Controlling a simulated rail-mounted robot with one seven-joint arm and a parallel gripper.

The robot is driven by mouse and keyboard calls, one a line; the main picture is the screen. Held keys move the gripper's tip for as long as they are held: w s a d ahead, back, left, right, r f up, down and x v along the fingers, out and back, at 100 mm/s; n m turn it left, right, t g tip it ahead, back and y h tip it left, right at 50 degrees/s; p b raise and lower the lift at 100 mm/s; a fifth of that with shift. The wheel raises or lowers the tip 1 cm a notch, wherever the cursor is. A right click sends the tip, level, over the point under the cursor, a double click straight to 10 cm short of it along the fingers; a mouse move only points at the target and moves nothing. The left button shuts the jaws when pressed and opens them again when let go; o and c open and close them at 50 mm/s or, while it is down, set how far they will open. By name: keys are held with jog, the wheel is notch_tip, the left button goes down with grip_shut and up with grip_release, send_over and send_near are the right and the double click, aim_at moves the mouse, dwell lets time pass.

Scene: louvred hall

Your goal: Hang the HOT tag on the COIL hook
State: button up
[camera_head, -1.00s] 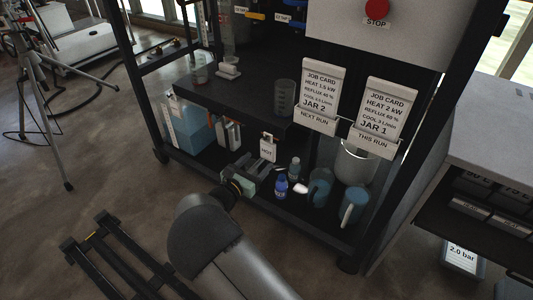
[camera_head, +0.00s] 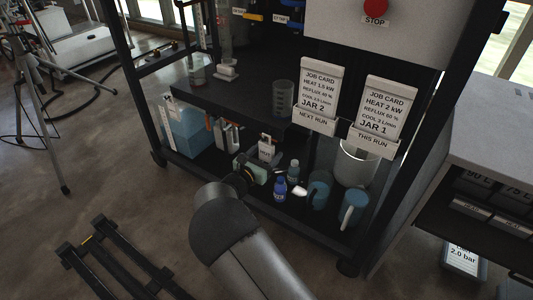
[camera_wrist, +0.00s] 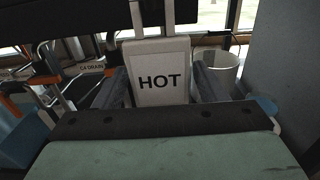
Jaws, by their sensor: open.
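The white HOT tag (camera_wrist: 158,62) faces the wrist camera, upright, with its black lettering readable. In the head view the tag (camera_head: 267,147) is a small white plate at the lower shelf, partly hidden by my gripper. My gripper (camera_wrist: 161,86) is open, with one grey finger at each side of the tag. Narrow gaps seem to remain between fingers and tag; contact cannot be told. In the head view my gripper (camera_head: 252,167) is just in front of the tag. I cannot make out a hook labelled COIL in either view.
Blue bottle (camera_head: 280,188), blue mugs (camera_head: 319,192) and a white bucket (camera_head: 356,166) stand right of my gripper on the low shelf. A dark upper shelf (camera_head: 235,108) overhangs it. Two job cards (camera_head: 387,108) hang at the right. A DRAIN label (camera_wrist: 91,68) shows left of the tag.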

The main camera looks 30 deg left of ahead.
grip_shut()
jog(key=shift+r, duration=0.25)
jog(key=shift+r+p, duration=0.55)
jog(key=shift+s, duration=0.15)
dwell(0.3)
jog(key=s+p, duration=0.2)
jog(key=s, duration=0.7)
dwell(0.4)
